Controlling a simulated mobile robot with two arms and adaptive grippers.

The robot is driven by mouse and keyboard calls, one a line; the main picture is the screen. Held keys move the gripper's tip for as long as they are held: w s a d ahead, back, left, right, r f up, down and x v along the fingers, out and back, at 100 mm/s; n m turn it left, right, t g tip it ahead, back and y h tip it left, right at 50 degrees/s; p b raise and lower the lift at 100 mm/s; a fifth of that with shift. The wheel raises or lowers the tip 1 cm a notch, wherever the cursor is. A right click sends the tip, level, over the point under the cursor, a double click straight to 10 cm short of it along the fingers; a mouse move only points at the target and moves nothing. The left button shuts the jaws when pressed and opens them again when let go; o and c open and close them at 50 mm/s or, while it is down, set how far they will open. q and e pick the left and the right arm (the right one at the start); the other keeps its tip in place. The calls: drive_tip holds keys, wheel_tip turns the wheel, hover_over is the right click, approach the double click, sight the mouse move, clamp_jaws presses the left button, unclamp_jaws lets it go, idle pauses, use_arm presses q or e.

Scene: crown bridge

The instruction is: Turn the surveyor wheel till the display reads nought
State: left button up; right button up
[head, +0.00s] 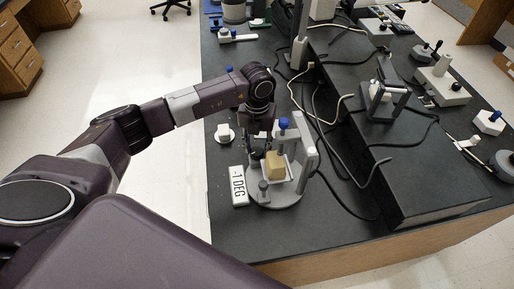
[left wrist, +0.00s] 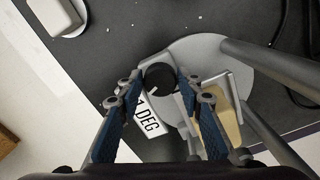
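The surveyor wheel, seen as a dark round knob (left wrist: 158,77) with a white mark, sits at the edge of the grey instrument in the left wrist view. My left gripper (left wrist: 160,85) points down at it with fingers spread, a fingertip on either side; I cannot tell whether they touch it. In the head view my left gripper (head: 257,152) is at the instrument's left side and hides the wheel. The white display (head: 238,186) reads "-1 DEG" in the head view; in the left wrist view a finger partly covers the display (left wrist: 151,124). My right gripper is out of view.
The instrument (head: 276,199) has a round grey base, an upright, a blue knob (head: 284,124) and a tan block (head: 276,164). A small white item (head: 225,133) lies behind the display. Cables and a raised black shelf (head: 405,185) are to the right.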

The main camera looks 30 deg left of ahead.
use_arm(q)
drive_tip(key=shift+o, duration=1.4)
